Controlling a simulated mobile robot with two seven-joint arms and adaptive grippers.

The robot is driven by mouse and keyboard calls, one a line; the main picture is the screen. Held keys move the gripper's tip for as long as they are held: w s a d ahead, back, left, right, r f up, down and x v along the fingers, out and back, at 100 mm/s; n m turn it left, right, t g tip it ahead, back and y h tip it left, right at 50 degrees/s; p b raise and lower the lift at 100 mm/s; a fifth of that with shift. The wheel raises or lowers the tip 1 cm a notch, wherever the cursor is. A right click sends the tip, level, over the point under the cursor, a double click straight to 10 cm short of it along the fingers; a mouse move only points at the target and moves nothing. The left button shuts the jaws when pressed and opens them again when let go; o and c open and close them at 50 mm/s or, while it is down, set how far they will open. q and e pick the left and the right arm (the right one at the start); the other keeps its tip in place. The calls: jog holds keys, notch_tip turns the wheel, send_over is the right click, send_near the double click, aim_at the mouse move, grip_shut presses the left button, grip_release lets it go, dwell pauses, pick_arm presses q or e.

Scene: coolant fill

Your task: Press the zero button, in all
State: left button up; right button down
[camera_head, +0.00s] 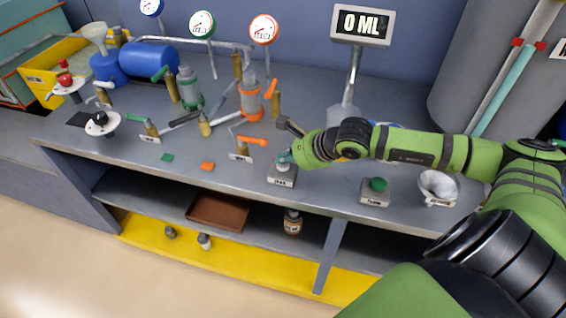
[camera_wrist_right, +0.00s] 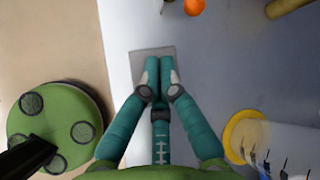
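A small grey button box (camera_head: 282,181) with a label on its front stands near the table's front edge, under my right gripper (camera_head: 284,158). A pale cap shows on top of it. In the right wrist view, my right gripper's teal fingers (camera_wrist_right: 159,62) are together with nothing between them, over the grey box top (camera_wrist_right: 138,53). The fingers hide the button there, and I cannot tell whether they touch or press it. The display (camera_head: 362,24) reads 0 ML. My left gripper is out of view.
A box with a green button (camera_head: 378,185) and a white funnel-like piece (camera_head: 438,186) stand to the right. Orange-handled (camera_head: 251,140) and green-handled valves, pipes and gauges (camera_head: 264,28) crowd the left and back. A large grey tank (camera_head: 490,70) stands at the back right.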

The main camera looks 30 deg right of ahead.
aim_at(285, 166)
jog(key=shift+f, duration=0.15)
dwell(0.4)
jog(key=shift+r, duration=0.95)
jog(key=shift+r+p, duration=1.35)
jog(key=shift+r, duration=1.2)
